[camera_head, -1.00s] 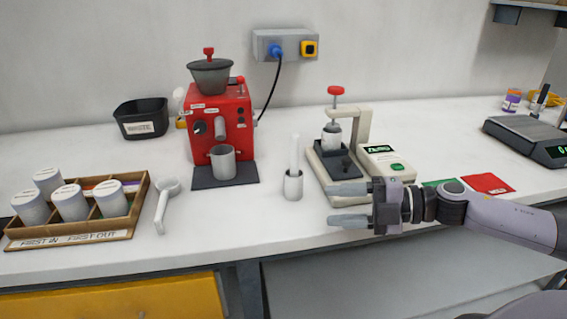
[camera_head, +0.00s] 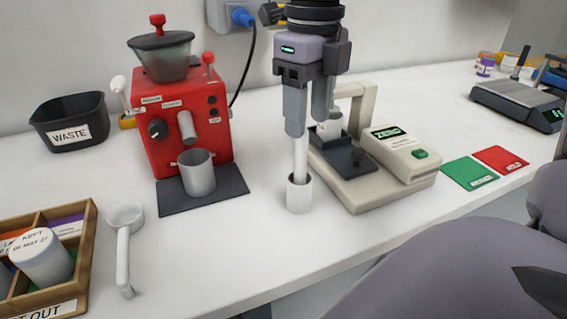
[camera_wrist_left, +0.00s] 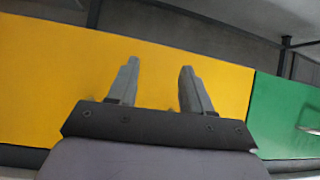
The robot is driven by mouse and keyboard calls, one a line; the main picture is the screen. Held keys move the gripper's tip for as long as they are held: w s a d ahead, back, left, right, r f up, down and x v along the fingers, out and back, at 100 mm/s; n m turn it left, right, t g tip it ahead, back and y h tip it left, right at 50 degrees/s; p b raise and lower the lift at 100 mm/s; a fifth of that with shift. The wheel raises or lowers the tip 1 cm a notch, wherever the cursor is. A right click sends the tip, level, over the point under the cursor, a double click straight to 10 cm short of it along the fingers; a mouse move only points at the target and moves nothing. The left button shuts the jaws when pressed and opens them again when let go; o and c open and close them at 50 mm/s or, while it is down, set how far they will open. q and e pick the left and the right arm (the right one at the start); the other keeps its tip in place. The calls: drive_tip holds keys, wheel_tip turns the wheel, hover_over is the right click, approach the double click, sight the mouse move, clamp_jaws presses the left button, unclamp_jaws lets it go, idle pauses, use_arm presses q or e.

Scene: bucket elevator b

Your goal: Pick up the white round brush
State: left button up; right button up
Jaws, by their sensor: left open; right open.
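The white round brush (camera_head: 300,161) appears to be the slim white rod standing upright in a small white cup (camera_head: 299,198) near the front of the counter. Its lower end is hidden in the cup. My right gripper (camera_head: 309,128) points down over the brush, with its fingers apart. One finger covers the top of the rod in the head view; I cannot tell whether it touches or whether the rod is between the fingers. My left gripper (camera_wrist_left: 159,66) shows only in the left wrist view, open and empty before a yellow panel (camera_wrist_left: 50,75).
A cream press or scale device (camera_head: 402,190) stands close right of the cup. The red grinder (camera_head: 188,130) with a metal cup (camera_head: 197,174) is to the left. A white scoop-like tool (camera_head: 123,250) and wooden tray (camera_head: 85,265) lie farther left. Counter in front of the cup is clear.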

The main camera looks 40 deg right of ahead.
drive_tip(key=shift+w+f, duration=0.1)
drive_tip(key=shift+w, duration=0.15)
hover_over(300, 184)
drive_tip(key=f, duration=0.6)
drive_tip(key=shift+w+d+f, duration=0.35)
drive_tip(key=shift+f, duration=0.05)
clamp_jaws()
